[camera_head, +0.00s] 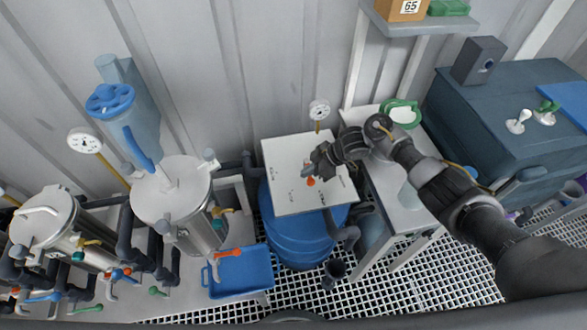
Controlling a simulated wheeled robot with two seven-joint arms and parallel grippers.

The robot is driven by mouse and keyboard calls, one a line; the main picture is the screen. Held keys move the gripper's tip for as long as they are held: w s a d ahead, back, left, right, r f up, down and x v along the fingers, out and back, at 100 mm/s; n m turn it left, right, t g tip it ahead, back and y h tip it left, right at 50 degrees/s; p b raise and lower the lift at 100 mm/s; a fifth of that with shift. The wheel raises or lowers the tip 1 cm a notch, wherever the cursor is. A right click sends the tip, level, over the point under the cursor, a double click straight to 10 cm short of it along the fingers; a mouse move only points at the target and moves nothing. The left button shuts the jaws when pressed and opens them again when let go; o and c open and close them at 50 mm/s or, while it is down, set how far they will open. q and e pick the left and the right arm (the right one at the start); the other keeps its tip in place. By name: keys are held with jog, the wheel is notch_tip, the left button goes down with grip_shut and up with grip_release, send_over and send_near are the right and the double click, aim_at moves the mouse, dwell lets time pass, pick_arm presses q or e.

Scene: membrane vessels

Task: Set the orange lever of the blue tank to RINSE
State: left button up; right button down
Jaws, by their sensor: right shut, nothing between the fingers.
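The blue tank (292,238) stands in the middle of the view, under a white panel (285,202). A small orange piece (310,182), which looks like the lever's knob or hub, shows on the panel. The small marks around it are too small to read, so I cannot tell the lever's setting. My right gripper (308,173) is shut and empty, low over the panel just beside the orange piece. I cannot tell whether it touches it. The gripper and wrist hide part of the panel's right side. My left gripper is not in view.
Steel vessels (172,200) with pipes stand at the left. A blue tray (240,273) lies in front of them. A gauge (319,110) stands behind the panel. A white bench (395,190) is to the right, under my right arm. A shelf (425,27) hangs above.

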jog(key=shift+d, duration=0.45)
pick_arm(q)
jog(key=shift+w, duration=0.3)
pick_arm(e)
jog(key=shift+d, duration=0.15)
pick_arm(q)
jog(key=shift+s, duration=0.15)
pick_arm(e)
jog(key=shift+w+d, duration=0.1)
jog(key=shift+d, duration=0.05)
